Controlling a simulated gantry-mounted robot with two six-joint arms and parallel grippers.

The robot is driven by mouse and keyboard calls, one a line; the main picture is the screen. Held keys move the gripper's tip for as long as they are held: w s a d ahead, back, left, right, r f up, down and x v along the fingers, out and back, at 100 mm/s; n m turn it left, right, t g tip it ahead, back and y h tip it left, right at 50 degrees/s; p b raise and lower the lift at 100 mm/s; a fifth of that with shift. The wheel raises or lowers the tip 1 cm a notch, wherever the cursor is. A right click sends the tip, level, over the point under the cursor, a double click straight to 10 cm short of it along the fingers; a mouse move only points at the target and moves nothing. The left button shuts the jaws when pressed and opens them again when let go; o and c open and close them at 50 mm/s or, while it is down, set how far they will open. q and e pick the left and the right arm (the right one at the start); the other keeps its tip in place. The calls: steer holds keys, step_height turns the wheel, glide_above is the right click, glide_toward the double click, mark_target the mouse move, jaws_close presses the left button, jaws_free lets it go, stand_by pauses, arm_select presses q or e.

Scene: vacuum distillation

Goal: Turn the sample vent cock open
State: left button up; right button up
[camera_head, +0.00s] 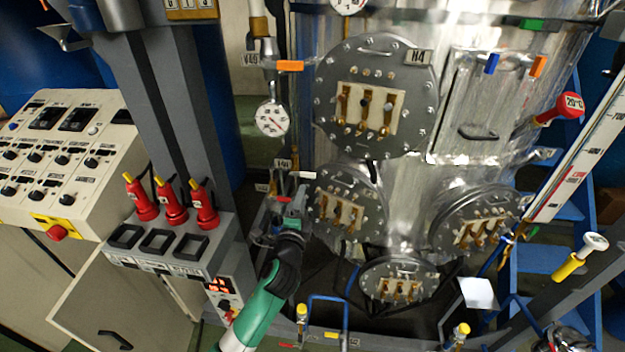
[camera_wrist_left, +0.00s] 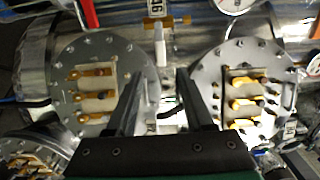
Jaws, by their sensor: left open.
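Small valve levers sit on the piping left of the steel vessel: a white lever (camera_head: 302,174) and a red lever (camera_head: 284,199) below it. I cannot tell by label which is the sample vent cock. My left gripper (camera_head: 292,212) is open just below these levers, its green and black arm rising from the bottom. In the left wrist view, the two dark fingers (camera_wrist_left: 160,88) stand apart. The white lever (camera_wrist_left: 160,46) is beyond the tips, in line with the gap, and a red bar (camera_wrist_left: 90,12) is at upper left. No right gripper shows.
Round flanges with brass terminals (camera_head: 345,210) stand close to the right of the gripper. An orange lever (camera_head: 290,66) and a gauge (camera_head: 271,118) are above. A grey box with red plugs (camera_head: 175,210) is at left. Blue stair steps (camera_head: 545,258) are at right.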

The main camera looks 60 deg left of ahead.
mark_target(308, 176)
arm_select(q)
steer(key=b+x, duration=0.2)
steer(key=x, duration=0.9)
steer(key=shift+w+a, duration=0.15)
steer(key=shift+w, duration=0.05)
jaws_close()
stand_by(0.9)
